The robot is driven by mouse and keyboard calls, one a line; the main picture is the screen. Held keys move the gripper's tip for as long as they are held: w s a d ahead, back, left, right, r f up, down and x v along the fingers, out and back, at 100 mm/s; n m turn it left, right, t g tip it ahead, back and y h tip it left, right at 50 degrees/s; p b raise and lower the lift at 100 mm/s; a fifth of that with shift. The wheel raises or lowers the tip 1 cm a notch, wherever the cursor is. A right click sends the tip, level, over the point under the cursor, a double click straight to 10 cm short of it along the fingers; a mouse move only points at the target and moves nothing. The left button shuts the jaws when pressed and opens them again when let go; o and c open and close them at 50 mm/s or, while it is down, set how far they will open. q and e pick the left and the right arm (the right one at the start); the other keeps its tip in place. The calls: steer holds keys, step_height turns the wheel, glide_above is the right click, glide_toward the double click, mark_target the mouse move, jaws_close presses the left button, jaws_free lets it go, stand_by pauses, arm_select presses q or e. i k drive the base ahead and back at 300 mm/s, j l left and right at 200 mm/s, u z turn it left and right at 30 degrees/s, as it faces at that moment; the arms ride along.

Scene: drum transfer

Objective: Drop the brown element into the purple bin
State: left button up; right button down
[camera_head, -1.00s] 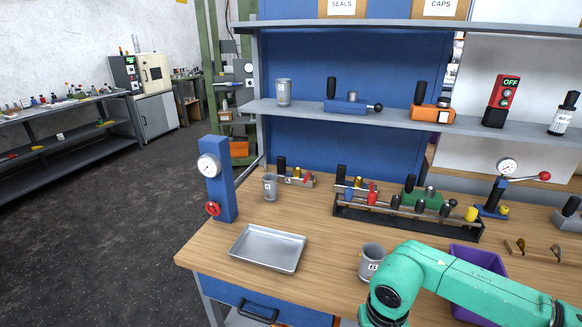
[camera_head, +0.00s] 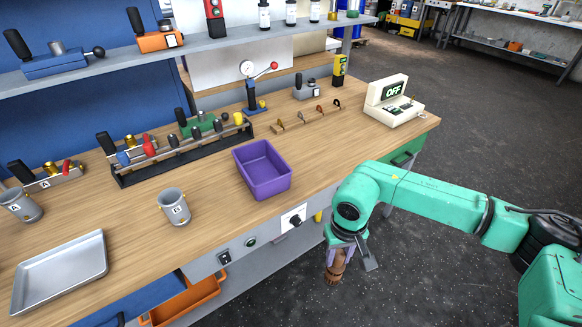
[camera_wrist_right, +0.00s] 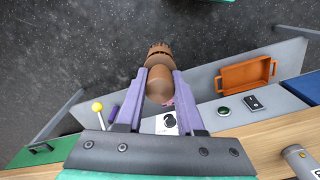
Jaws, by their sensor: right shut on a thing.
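The brown element (camera_head: 335,268) hangs below my right gripper (camera_head: 343,250), in front of the bench edge and over the dark floor. In the right wrist view the brown element (camera_wrist_right: 158,82) sits between the two purple fingers of the right gripper (camera_wrist_right: 160,88), which is shut on it. The purple bin (camera_head: 262,170) stands on the bench top, up and left of the gripper in the head view. The inside of the bin that shows is empty. My left gripper is not in view.
Cup B (camera_head: 174,207), cup A (camera_head: 21,205) and a metal tray (camera_head: 60,272) stand left of the bin. A rack (camera_head: 180,150) with several parts is behind it. Hooks (camera_head: 308,117) and an OFF device (camera_head: 393,100) are to the right. An orange bin (camera_head: 186,300) is below the bench top.

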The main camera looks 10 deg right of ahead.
mark_target(268, 176)
steer(key=i+l+u, duration=0.1)
steer(key=l, duration=0.3)
steer(key=i+l+u, duration=0.1)
steer(key=l, duration=0.3)
steer(key=i+l+u, duration=0.1)
steer(key=i+l, duration=0.15)
steer(key=l, duration=0.2)
steer(key=i+l, duration=0.1)
steer(key=l, duration=0.35)
steer(key=u, duration=0.05)
